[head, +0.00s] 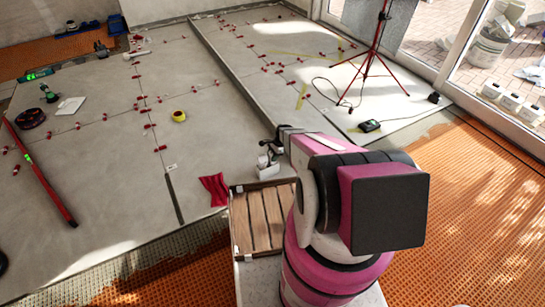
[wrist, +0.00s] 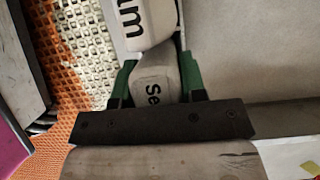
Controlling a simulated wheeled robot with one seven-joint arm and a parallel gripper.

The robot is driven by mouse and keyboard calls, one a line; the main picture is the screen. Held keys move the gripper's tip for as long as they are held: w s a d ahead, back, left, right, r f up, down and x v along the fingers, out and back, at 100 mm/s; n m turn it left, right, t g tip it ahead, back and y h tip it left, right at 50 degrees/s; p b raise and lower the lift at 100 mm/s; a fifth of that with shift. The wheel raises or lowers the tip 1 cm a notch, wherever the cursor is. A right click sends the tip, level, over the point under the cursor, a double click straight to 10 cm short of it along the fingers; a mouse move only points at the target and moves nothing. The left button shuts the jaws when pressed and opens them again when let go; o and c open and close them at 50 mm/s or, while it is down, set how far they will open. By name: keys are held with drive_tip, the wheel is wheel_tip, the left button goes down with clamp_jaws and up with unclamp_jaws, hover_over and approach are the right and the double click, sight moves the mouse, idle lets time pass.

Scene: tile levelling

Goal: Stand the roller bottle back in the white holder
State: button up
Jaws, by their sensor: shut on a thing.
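My gripper (wrist: 157,82) is shut on the roller bottle (wrist: 155,75), a pale grey-white bottle with black letters "Se", between its green fingertips. Just beyond it in the wrist view is a rounded white body (wrist: 148,22) lettered "um"; I cannot tell if it is a separate bottle. In the head view my gripper (head: 270,146) is at the white holder (head: 268,171), beside the wooden crate. Pale bottle shapes show at the top of the holder, partly hidden by the gripper. I cannot tell whether the held bottle is seated in it.
A slatted wooden crate (head: 262,222) stands close in front of the holder. A red cloth (head: 214,189) lies left of it. A yellow tape roll (head: 179,115), red levelling clips and a red level (head: 42,178) lie on the tiles. A red tripod (head: 375,55) stands at the back right.

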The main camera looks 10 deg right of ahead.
drive_tip(key=o, duration=0.9)
drive_tip(key=v, duration=1.1)
drive_tip(key=s+a+r+n+h, duration=0.2)
drive_tip(key=s+r+n, duration=0.5)
drive_tip(key=s+r, duration=0.4)
drive_tip(key=s+a+r+n+t+h, duration=0.1)
drive_tip(key=s+r+n, duration=0.6)
drive_tip(key=r, duration=1.1)
drive_tip(key=s+a+h, duration=0.1)
drive_tip(key=s, duration=0.3)
drive_tip(key=shift+s+r, duration=0.3)
drive_tip(key=shift+r, duration=0.1)
